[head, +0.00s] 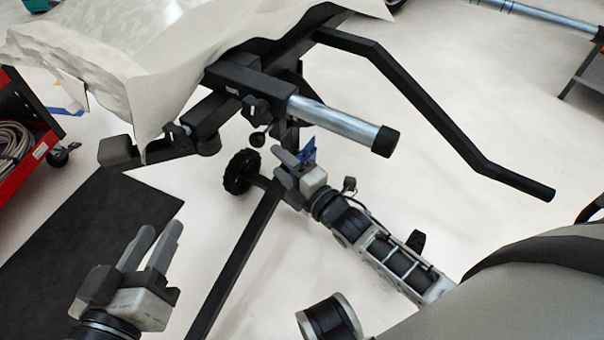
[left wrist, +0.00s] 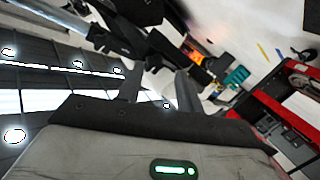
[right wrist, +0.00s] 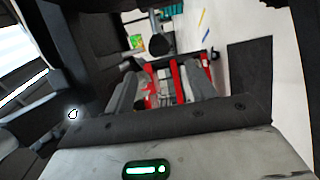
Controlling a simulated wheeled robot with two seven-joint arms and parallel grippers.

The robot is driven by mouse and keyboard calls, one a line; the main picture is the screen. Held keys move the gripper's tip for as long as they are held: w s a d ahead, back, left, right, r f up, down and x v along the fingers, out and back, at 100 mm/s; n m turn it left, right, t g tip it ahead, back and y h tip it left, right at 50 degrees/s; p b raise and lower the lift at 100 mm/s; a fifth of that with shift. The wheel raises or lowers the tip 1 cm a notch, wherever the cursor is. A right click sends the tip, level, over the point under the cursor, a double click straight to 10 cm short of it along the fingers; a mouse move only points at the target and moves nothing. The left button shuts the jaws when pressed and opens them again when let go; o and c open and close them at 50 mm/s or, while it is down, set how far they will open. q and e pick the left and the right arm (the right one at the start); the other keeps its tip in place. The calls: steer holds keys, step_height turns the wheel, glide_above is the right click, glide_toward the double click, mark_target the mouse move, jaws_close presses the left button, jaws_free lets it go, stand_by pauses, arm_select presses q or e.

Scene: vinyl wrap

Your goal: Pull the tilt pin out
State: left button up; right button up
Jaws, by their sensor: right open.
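A small black round knob (head: 257,139), which looks like the tilt pin's end, hangs below the black frame of the stand in the head view. In the right wrist view a dark round knob (right wrist: 159,45) shows beyond the fingertips, roughly centred between them. My right gripper (head: 291,154) is open and empty, just below and to the right of the knob, apart from it; it shows in the right wrist view too (right wrist: 160,85). My left gripper (head: 161,232) is open and empty over the floor at the lower left. The pin's shaft is not clearly visible.
The stand has a black bent handle (head: 430,110), a silver tube with a black cap (head: 340,120) and a wheel (head: 240,171). A pale wrapped panel (head: 170,45) covers its top. A red cart (head: 22,140) stands left. A dark mat (head: 90,225) lies on the floor.

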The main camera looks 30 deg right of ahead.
steer(key=p+v, duration=0.1)
steer(key=v, duration=0.5)
steer(key=shift+s, duration=0.3)
